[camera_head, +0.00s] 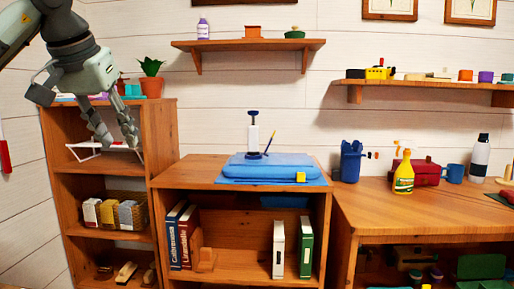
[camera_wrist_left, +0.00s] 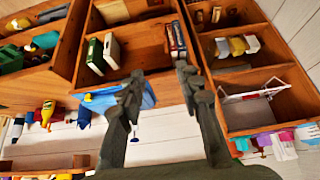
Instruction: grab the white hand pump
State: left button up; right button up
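The white hand pump (camera_head: 254,137) stands upright on a blue case (camera_head: 264,166), with a dark blue handle on top and a dark foot. My left gripper (camera_head: 120,143) is at the upper left in the head view, in front of the left shelf unit, well to the left of the pump. It points down, its two fingers are apart, and nothing is between them. The left wrist view also shows the open fingers (camera_wrist_left: 160,72). There the blue mat (camera_wrist_left: 149,98) is partly behind one finger, and a small blue piece below it may be the pump's handle. My right gripper is not in view.
The case lies on a wooden cabinet (camera_head: 190,172) with a yellow block (camera_head: 301,177) at its front. A thin yellow-and-dark tool (camera_head: 270,141) stands close right of the pump. A blue container (camera_head: 350,162) and yellow bottle (camera_head: 403,176) stand farther right. A wall shelf (camera_head: 246,44) hangs above.

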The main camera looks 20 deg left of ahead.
aim_at(253, 131)
jog(key=i+l, duration=0.1)
jog(key=i, duration=0.75)
jog(key=i+l, duration=0.1)
jog(key=i, duration=0.75)
jog(key=l+z, duration=0.05)
